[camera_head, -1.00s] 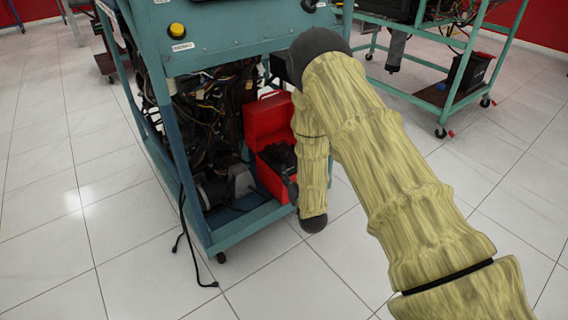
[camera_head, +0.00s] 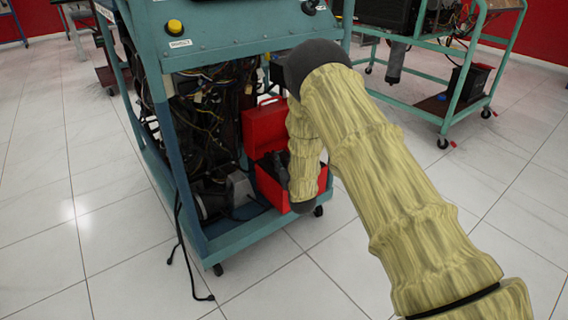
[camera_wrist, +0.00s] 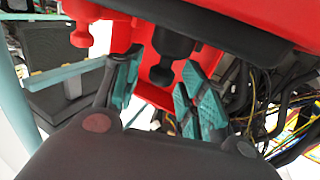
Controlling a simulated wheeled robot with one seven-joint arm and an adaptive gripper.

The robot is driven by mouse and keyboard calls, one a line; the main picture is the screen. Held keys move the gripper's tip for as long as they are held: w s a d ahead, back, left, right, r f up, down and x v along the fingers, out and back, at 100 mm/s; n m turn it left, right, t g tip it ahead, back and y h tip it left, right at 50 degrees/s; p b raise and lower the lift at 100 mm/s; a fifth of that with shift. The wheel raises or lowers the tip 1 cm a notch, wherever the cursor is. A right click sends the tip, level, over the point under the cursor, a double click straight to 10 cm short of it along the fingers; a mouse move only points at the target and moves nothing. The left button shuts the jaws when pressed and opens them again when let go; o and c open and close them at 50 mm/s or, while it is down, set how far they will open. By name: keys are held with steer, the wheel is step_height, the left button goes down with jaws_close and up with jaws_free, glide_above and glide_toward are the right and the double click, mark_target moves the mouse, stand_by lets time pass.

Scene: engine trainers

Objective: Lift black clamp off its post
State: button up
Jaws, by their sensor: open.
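In the wrist view a black clamp-like part (camera_wrist: 173,44) hangs in front of a red surface, its rounded lower end near red pegs. My gripper (camera_wrist: 165,75) is open, with its teal-padded fingers on either side of the part's lower end. I cannot tell whether either pad touches it. A red toolbox (camera_head: 265,124) stands open in the lower frame of the trainer in the head view. My arm hides part of the toolbox there, and the clamp cannot be made out in that view.
The teal trainer frame (camera_head: 250,228) surrounds the toolbox. Loose wiring (camera_wrist: 297,125) lies close on the right in the wrist view. A dark red-edged panel (camera_wrist: 215,22) is above the fingers. A second trainer (camera_head: 465,95) stands at the back right.

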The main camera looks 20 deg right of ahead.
steer(key=shift+w, duration=0.45)
jaws_close()
steer(key=shift+r, duration=0.15)
